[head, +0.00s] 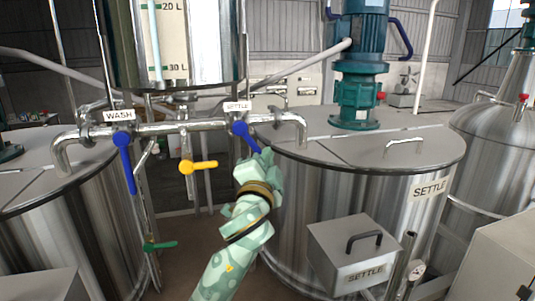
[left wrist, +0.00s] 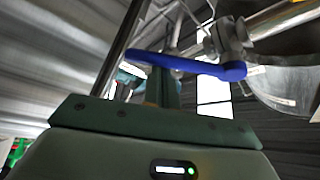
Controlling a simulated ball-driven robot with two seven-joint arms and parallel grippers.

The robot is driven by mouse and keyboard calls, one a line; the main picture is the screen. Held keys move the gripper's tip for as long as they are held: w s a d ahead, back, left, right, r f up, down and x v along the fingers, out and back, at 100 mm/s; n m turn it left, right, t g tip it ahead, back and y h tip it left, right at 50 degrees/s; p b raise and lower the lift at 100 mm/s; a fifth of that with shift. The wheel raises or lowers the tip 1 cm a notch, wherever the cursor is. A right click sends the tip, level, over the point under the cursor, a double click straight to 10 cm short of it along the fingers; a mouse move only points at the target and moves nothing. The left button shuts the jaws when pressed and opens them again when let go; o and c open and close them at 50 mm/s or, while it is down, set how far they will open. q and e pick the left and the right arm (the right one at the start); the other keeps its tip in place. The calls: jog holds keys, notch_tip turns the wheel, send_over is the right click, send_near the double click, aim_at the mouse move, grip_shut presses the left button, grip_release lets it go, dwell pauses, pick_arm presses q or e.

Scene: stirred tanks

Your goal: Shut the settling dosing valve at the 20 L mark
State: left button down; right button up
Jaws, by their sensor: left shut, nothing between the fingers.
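The settle dosing valve has a blue lever (head: 247,137) under a SETTLE label (head: 237,106); the lever slants down and right from its pivot. My left gripper (head: 262,157) is shut and empty, its tip at the lever's lower end. In the left wrist view the blue lever (left wrist: 205,67) crosses just beyond or against the shut fingers (left wrist: 164,88); I cannot tell if they touch. The dosing vessel (head: 211,45) above has a scale (head: 171,42) marked 20 L and 30 L beside a sight tube (head: 155,38). The liquid level is unclear. My right gripper is out of view.
A WASH valve with a blue lever (head: 126,160) hanging down is on the left of the same pipe. A yellow lever (head: 199,166) lies level between them; a green lever (head: 160,245) is lower. The SETTLE tank (head: 345,205) and its grey box (head: 352,250) stand right.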

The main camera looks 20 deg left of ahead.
pick_arm(q)
jog(key=shift+s+a+f+p, duration=0.25)
jog(key=shift+s+a+p, duration=0.15)
jog(key=shift+a+p, duration=0.25)
jog(key=shift+s+a+f+p, duration=0.35)
jog(key=shift+a+p, duration=0.2)
jog(key=shift+p, duration=0.25)
jog(key=shift+s+a+f+p, duration=0.2)
jog(key=shift+s+a+p, duration=0.25)
jog(key=shift+a+p, duration=0.2)
